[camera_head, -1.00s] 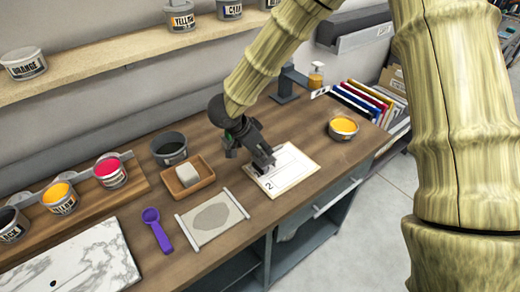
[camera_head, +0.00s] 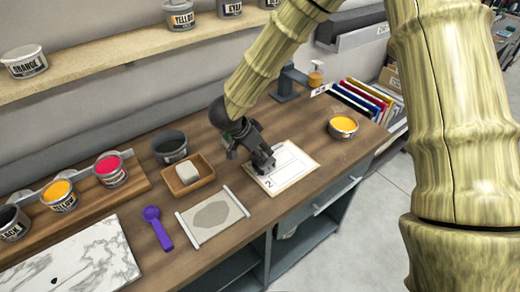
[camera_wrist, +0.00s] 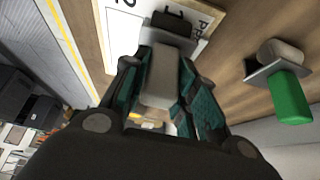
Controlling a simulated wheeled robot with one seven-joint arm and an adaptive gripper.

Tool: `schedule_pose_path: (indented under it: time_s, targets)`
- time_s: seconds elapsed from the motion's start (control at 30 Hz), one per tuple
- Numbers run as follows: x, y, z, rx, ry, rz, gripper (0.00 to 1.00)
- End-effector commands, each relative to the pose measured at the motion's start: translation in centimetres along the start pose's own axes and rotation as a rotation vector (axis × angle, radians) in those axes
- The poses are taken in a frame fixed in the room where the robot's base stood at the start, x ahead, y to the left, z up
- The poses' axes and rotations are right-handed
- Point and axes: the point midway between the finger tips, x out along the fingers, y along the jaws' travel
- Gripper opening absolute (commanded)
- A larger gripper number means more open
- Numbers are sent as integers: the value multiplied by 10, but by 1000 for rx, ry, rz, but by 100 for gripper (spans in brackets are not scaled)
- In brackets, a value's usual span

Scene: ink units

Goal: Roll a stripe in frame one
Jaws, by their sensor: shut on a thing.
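The white printed sheet (camera_head: 296,168) with outlined frames lies on the wooden bench; a "2" shows at its near left corner. My gripper (camera_head: 264,163) is low over the sheet's left part. In the wrist view my gripper (camera_wrist: 160,95) is shut on a grey handle (camera_wrist: 160,75). A dark roller-like head (camera_wrist: 180,22) beyond the handle lies over the sheet (camera_wrist: 128,35), beside a printed "1". Whether the head touches the paper I cannot tell. In the head view the gripper hides most of the held tool. No stripe shows on the visible paper.
An open yellow-orange ink pot (camera_head: 343,127) stands right of the sheet. A green-handled tool (camera_wrist: 290,97) lies nearby. To the left are a tray with a pale block (camera_head: 188,172), a grey-patched mat (camera_head: 212,215), a purple scoop (camera_head: 158,228) and a marble slab (camera_head: 85,262).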

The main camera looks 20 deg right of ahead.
Motion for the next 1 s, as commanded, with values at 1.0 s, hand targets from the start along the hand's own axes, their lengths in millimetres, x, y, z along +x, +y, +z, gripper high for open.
schedule_pose_path:
  time_s: [1.0]
  targets:
    - [14, 0, -28, 0, 0, 0, 4]
